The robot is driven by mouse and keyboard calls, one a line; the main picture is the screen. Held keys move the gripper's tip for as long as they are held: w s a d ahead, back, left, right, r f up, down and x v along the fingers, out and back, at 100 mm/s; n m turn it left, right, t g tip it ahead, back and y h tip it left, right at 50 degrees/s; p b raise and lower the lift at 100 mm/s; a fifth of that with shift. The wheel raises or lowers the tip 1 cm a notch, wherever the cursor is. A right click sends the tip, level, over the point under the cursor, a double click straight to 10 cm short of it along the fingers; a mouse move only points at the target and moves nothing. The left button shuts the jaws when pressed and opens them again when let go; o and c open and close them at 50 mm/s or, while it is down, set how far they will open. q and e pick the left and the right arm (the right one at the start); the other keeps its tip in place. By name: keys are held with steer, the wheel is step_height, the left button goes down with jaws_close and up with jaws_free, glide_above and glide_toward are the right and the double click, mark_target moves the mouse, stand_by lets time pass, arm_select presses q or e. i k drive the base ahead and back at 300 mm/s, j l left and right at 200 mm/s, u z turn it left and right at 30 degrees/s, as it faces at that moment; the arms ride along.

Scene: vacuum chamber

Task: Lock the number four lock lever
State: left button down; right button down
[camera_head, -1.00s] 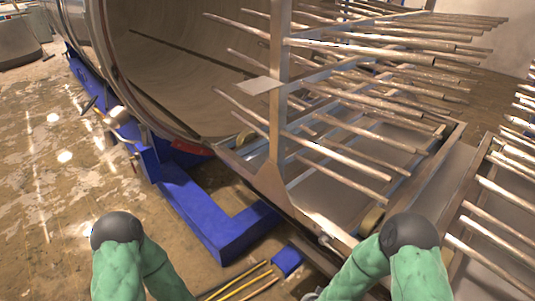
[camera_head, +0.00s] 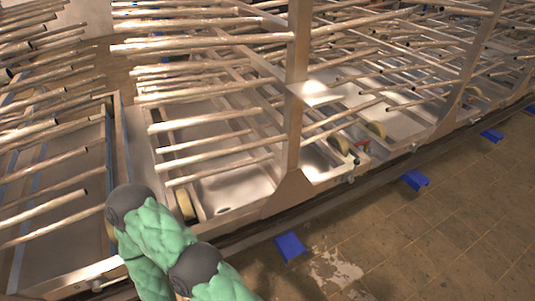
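I cannot pick out a number four lock lever for certain. Small metal fittings show along the lower side rail of the rack carts, one (camera_head: 351,179) right of the near upright and another (camera_head: 413,147) farther right. They are too small to tell whether either is a lock lever or how it is set. Parts of my green arms with dark joints show at the lower left. Neither of my grippers is in view.
Long metal rack carts (camera_head: 292,195) with rows of pale horizontal rods cross the view. Wheels (camera_head: 376,130) show inside the frame. Blue floor blocks (camera_head: 290,247) (camera_head: 414,180) stand along the near side. The tiled floor (camera_head: 430,245) at the lower right is clear.

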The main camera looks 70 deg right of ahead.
mark_target(357, 162)
steer(key=z, duration=3.3)
